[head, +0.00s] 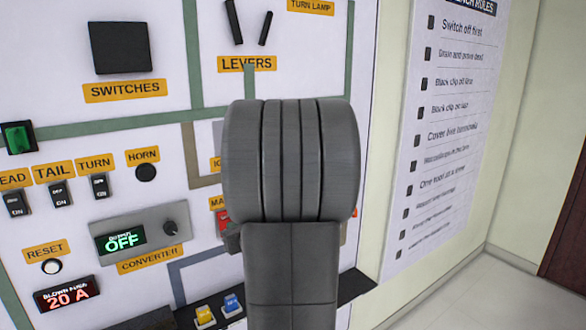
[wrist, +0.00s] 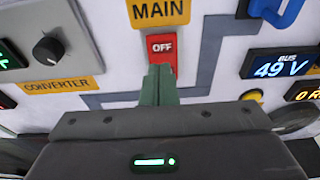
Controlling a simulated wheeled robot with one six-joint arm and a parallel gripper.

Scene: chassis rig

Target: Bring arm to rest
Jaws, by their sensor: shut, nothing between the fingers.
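My gripper (wrist: 159,74) shows in the wrist view with its green fingers shut together and nothing between them. The fingertips are just below the red switch (wrist: 164,46) reading OFF under the MAIN label (wrist: 158,12). I cannot tell whether they touch the switch or the panel. In the head view my grey arm stands in front of the panel (head: 180,120) and hides the gripper. Part of the red MAIN switch (head: 222,216) shows at the arm's left edge.
The converter box (head: 140,240) reads OFF, left of my arm. A dark ledge (head: 355,285) juts out below, with yellow (head: 204,316) and blue (head: 233,305) parts near it. A rules poster (head: 445,130) hangs right. Open floor (head: 490,295) shows at lower right.

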